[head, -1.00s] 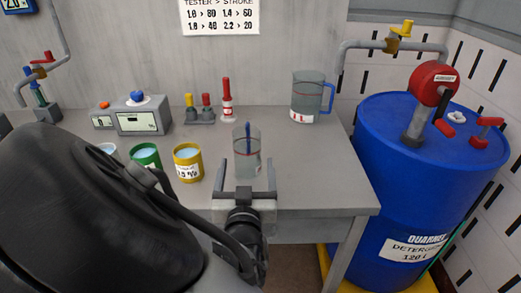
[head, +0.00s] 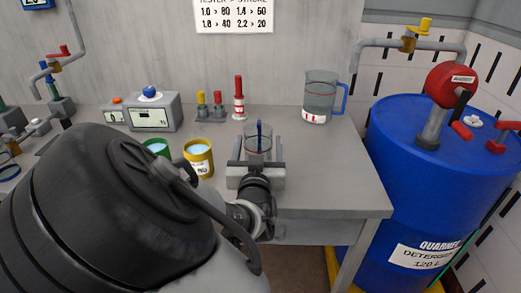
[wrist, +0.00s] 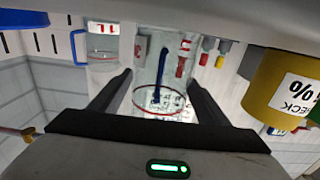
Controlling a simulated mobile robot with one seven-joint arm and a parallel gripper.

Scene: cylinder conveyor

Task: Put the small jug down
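The small jug (head: 266,139) is clear, with a blue upright part and a reddish ring. It appears to stand upright on the grey table (head: 330,185) near the front. My gripper (head: 257,156) is open, with one finger on each side of the jug. In the wrist view, the jug (wrist: 160,74) shows between the two dark fingers of my gripper (wrist: 160,80), and no firm contact can be made out. In the head view the gripper hides the jug's base.
A yellow pot (head: 199,160) and a green pot (head: 157,148) stand left of the jug. A larger blue-handled jug (head: 320,98) is at the back right. The table's right side is clear.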

